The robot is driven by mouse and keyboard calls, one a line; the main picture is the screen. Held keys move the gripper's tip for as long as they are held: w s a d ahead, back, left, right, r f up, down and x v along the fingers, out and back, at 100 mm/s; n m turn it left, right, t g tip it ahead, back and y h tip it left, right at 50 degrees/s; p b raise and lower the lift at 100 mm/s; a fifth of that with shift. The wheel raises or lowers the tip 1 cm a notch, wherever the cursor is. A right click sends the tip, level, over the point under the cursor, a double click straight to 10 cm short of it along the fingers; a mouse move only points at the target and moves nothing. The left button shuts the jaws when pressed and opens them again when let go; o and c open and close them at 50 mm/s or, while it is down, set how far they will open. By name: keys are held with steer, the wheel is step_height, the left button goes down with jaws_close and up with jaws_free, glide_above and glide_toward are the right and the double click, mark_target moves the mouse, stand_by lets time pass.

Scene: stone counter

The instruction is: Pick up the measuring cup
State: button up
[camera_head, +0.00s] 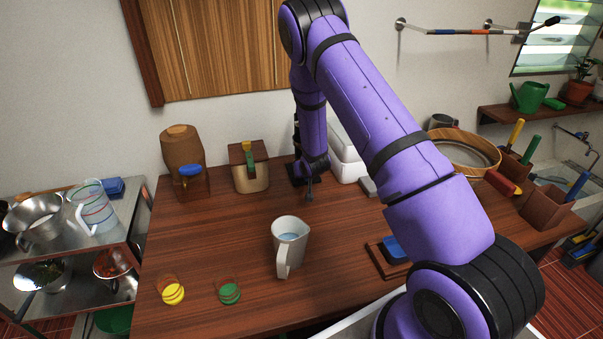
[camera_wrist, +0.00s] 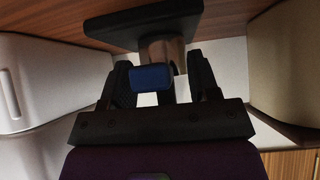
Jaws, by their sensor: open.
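I cannot tell for certain which vessel is the measuring cup. A pale grey jug (camera_head: 289,243) with a handle and bluish contents stands upright on the wooden counter. A clear jug (camera_head: 97,210) with coloured bands stands on the metal shelf at left. My gripper (camera_wrist: 159,60) is open, away from both jugs, at the back of the counter; in the head view it is mostly hidden by my wrist. In the wrist view a blue block-like part (camera_wrist: 150,78) and a brownish metallic cylinder (camera_wrist: 163,52) show between the fingers, beneath a dark slab (camera_wrist: 145,20). No grip on them shows.
A wooden barrel (camera_head: 183,155) and a wooden box (camera_head: 248,170) stand left of my wrist, white containers (camera_head: 345,155) to its right. Yellow discs (camera_head: 173,294) and green discs (camera_head: 230,293) lie at the front. A sieve (camera_head: 464,152) stands at right.

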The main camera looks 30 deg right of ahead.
jaws_close()
steer(key=shift+r, duration=0.25)
